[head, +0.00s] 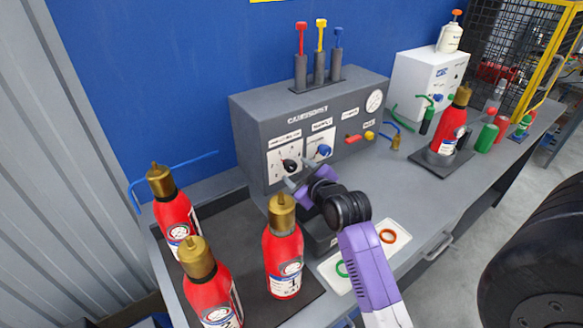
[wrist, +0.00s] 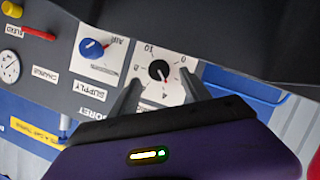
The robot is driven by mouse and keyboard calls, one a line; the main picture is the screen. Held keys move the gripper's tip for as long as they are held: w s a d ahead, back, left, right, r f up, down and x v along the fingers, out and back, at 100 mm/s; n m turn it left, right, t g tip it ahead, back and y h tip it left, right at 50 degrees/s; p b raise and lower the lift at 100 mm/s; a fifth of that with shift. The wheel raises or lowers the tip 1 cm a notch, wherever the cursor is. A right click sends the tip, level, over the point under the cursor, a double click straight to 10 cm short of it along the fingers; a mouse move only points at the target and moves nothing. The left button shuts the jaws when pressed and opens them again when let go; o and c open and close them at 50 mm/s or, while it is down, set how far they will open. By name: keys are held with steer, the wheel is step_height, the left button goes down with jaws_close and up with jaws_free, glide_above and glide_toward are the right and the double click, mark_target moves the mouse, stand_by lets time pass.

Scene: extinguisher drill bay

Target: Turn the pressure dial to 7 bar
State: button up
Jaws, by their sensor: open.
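The pressure dial (head: 291,165) is a black knob on a white plate at the left of the grey console's front. My gripper (head: 298,173) is open in front of the dial. In the wrist view its two fingers (wrist: 160,80) stand on either side of the knob, with gaps visible. I cannot tell how far the tips are from the plate.
A blue supply knob (wrist: 92,48) is beside the dial on the grey console (head: 255,120). Red extinguishers (head: 283,262) stand on the bench at front left. Bare bench (head: 440,195) is further right.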

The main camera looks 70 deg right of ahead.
mark_target(292, 167)
steer(key=shift+x, duration=1.9)
jaws_close()
